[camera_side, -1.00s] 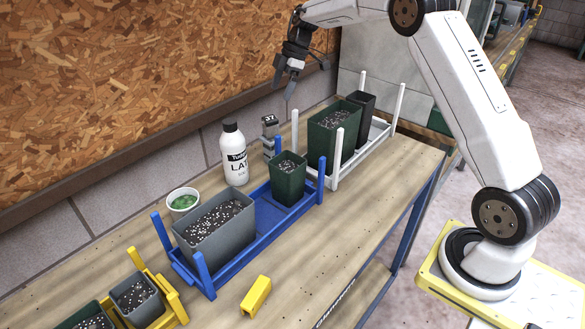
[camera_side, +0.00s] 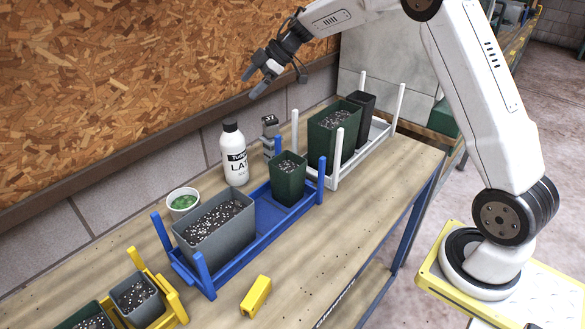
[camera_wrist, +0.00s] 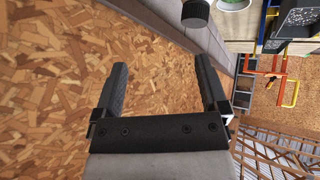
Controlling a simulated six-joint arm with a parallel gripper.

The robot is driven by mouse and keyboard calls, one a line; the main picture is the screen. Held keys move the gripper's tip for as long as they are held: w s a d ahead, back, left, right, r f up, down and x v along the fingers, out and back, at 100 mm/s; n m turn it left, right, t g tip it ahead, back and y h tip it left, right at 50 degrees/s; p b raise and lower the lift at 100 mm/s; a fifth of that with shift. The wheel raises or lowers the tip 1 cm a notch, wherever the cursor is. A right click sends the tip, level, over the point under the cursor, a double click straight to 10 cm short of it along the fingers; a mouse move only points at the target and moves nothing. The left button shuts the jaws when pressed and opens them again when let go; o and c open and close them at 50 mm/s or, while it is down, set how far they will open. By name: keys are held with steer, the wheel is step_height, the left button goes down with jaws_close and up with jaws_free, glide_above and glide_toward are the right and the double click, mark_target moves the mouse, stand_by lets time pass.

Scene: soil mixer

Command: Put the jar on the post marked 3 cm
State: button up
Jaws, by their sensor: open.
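I see no jar and no post marked 3 cm in either view. My gripper (camera_side: 257,84) is high at the back, in front of the chipboard wall and above the bench. It points down to the left, apart from everything on the bench. In the wrist view my gripper (camera_wrist: 160,70) has its two fingers wide apart, with only chipboard between them. A white bottle with a black cap (camera_side: 234,155) stands upright on the bench below. A small grey device (camera_side: 270,126) with a dark numbered top stands behind the blue rack.
A blue rack (camera_side: 229,270) holds a grey pot (camera_side: 215,236) and a green pot (camera_side: 288,183). A white rack (camera_side: 350,165) holds a green pot (camera_side: 330,141) and a black pot. A yellow rack (camera_side: 174,303), a bowl (camera_side: 183,207) and a yellow block (camera_side: 256,296) share the bench.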

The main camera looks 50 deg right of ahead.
steer(key=a+r+m+t+h, duration=0.1)
steer(key=a+r+m+t, duration=0.2)
steer(key=a+m+t, duration=0.15)
steer(key=s+f+m+g+h, duration=0.2)
steer(key=s+f+m, duration=0.1)
steer(key=s, duration=0.7)
steer(key=s+a+f+m+g+h, duration=0.1)
steer(key=s+f+m+g, duration=0.2)
steer(key=s+f, duration=0.3)
steer(key=s+f+m+g+h, duration=0.2)
steer(key=s+f, duration=0.3)
steer(key=s, duration=1)
steer(key=shift+a+f+m+g+h, duration=0.25)
steer(key=shift+a+m+g+h, duration=0.1)
steer(key=shift+a+m, duration=0.1)
